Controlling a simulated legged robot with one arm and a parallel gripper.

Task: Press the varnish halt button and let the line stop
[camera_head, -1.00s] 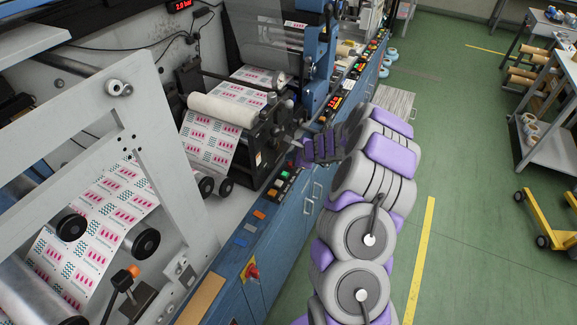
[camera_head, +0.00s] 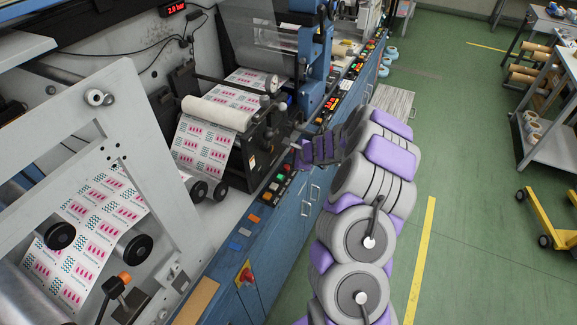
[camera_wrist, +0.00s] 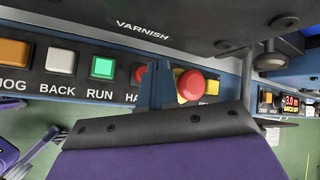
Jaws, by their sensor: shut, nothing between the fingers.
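The VARNISH panel fills the top of the wrist view. Its red halt button (camera_wrist: 140,74) has a label partly hidden, with only "HA" readable. My gripper (camera_wrist: 157,84) is shut and empty, its blue-grey tip in front of the panel just right of the halt button, overlapping its edge. I cannot tell whether it touches. The green RUN button (camera_wrist: 102,67) looks lit. In the head view my gripper (camera_head: 298,153) is at the machine's front edge, by the button row, with the small buttons hard to tell apart.
A larger red mushroom button (camera_wrist: 190,84) on a yellow collar sits close right of my fingertip. White BACK (camera_wrist: 60,60) and orange JOG (camera_wrist: 13,52) buttons lie left. The printed web (camera_head: 203,146) runs over rollers behind the panel.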

